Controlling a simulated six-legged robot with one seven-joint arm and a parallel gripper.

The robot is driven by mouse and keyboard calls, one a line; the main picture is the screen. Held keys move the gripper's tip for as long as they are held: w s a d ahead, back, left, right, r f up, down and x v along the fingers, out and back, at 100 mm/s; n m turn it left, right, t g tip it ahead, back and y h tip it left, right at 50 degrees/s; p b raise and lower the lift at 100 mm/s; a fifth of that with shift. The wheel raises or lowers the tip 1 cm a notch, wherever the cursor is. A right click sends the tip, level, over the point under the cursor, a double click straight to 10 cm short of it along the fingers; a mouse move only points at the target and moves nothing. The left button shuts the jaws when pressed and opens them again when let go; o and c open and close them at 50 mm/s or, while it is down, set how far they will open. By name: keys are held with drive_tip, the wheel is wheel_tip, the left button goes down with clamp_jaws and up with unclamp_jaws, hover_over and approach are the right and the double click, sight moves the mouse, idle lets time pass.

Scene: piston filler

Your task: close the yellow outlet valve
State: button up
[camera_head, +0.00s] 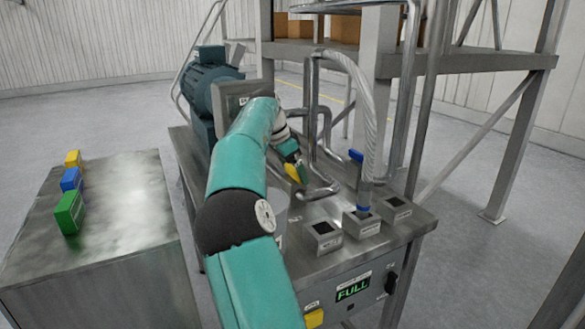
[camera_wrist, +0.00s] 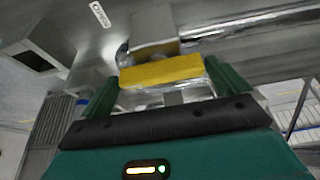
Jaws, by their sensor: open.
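The yellow outlet valve handle (camera_head: 292,173) is on the pipework over the steel machine table, at the end of my arm. In the wrist view the yellow handle (camera_wrist: 160,71) is a flat bar lying crosswise, with a metal pipe fitting just beyond it. My gripper (camera_wrist: 163,86) is open, with one green finger near each end of the bar. I cannot tell whether the fingers touch it. In the head view my gripper (camera_head: 299,166) is small and partly hidden by the arm, and the valve body is hard to make out.
A blue valve handle (camera_head: 356,155) and a thick hose (camera_head: 368,105) stand to the right. Square sockets (camera_head: 323,236) line the table front, above a panel reading FULL (camera_head: 353,289). Coloured blocks (camera_head: 70,212) sit on a side table. Bent pipes (camera_head: 313,100) rise close to my gripper.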

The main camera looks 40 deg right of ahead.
drive_tip(key=shift+c, duration=0.4)
drive_tip(key=c, duration=0.6)
drive_tip(key=shift+n, duration=0.4)
drive_tip(key=n+t, duration=0.1)
drive_tip(key=n, duration=0.2)
drive_tip(key=shift+s+r+n+t, duration=0.1)
drive_tip(key=shift+s+n+t, duration=0.05)
drive_tip(key=shift+n+t, duration=0.2)
drive_tip(key=n+t, duration=0.1)
drive_tip(key=n, duration=0.3)
drive_tip(key=shift+s+n+t, duration=0.15)
drive_tip(key=shift+n+t, duration=0.1)
drive_tip(key=shift+t, duration=0.1)
drive_tip(key=n+t+y, duration=0.1)
drive_tip(key=n, duration=0.3)
drive_tip(key=shift+d, duration=0.15)
drive_tip(key=shift+n+t+y, duration=0.35)
drive_tip(key=shift+n+y, duration=0.15)
drive_tip(key=shift+n, duration=0.75)
drive_tip(key=shift+n+t+y, duration=0.35)
drive_tip(key=shift+n+y, duration=0.15)
drive_tip(key=shift+n, duration=0.75)
